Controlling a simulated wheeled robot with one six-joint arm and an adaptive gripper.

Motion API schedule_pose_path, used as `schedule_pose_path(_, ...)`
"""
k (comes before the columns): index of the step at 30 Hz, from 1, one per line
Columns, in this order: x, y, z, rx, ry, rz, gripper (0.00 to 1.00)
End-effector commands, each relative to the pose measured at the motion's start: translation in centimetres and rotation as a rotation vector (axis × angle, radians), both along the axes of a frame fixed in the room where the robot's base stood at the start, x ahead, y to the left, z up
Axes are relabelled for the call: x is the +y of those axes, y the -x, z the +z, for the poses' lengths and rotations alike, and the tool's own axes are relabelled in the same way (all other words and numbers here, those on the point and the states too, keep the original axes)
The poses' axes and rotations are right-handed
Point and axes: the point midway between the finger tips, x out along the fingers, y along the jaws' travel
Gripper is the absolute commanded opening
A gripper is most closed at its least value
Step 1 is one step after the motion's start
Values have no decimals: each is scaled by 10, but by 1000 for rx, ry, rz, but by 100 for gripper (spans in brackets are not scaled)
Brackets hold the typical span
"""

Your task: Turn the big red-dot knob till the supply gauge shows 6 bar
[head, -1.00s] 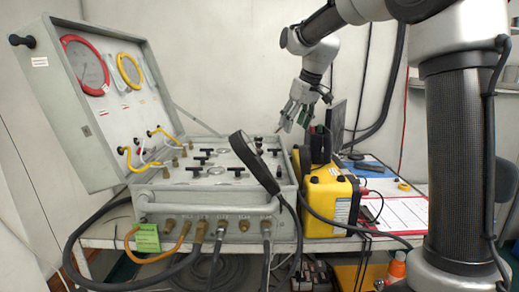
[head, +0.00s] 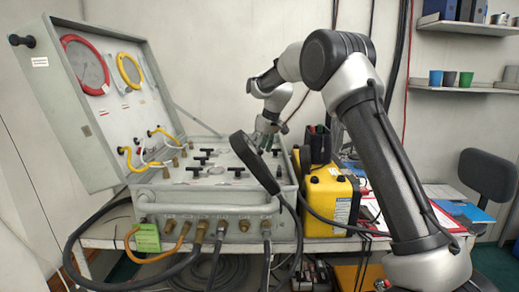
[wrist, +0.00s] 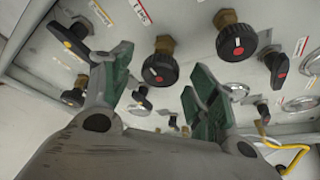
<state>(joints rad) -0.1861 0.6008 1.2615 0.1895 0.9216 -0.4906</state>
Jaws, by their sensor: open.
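My gripper (head: 264,136) is over the right part of the panel in the head view. In the wrist view its two green-padded fingers (wrist: 160,72) are apart, with nothing held. A big round black knob (wrist: 160,70) with a small reddish mark shows between and beyond the fingers; no contact is visible. A second round black knob (wrist: 237,41), with a pale and red mark, is to its right. I cannot tell surely which is the red-dot knob. A red-rimmed gauge (head: 85,64) and a yellow-rimmed gauge (head: 129,71) are in the lid; labels and readings are too small to tell.
Black lever handles (wrist: 68,41) and (wrist: 277,66) flank the round knobs. A large black paddle-shaped object (head: 254,162) stands up at the panel's front right. A yellow box (head: 328,200) stands right of the case. Hoses hang at the front.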

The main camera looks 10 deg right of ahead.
Motion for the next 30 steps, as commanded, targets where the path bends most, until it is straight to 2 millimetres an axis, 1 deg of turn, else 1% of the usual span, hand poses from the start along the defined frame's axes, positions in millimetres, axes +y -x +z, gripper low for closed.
schedule_pose_path(3,1,-1,-3,-1,-1,0,59)
schedule_pose_path(9,1,-1,-4,-1,0,0,59)
schedule_pose_path(14,1,-1,-3,-1,-1,0,30)
schedule_pose_path(15,1,-1,-3,-1,-1,0,23)
schedule_pose_path(17,1,-1,-3,-1,-1,0,14)
schedule_pose_path(25,1,-1,-3,-1,0,-17,14)
schedule_pose_path(30,2,0,-4,2,1,-76,14)
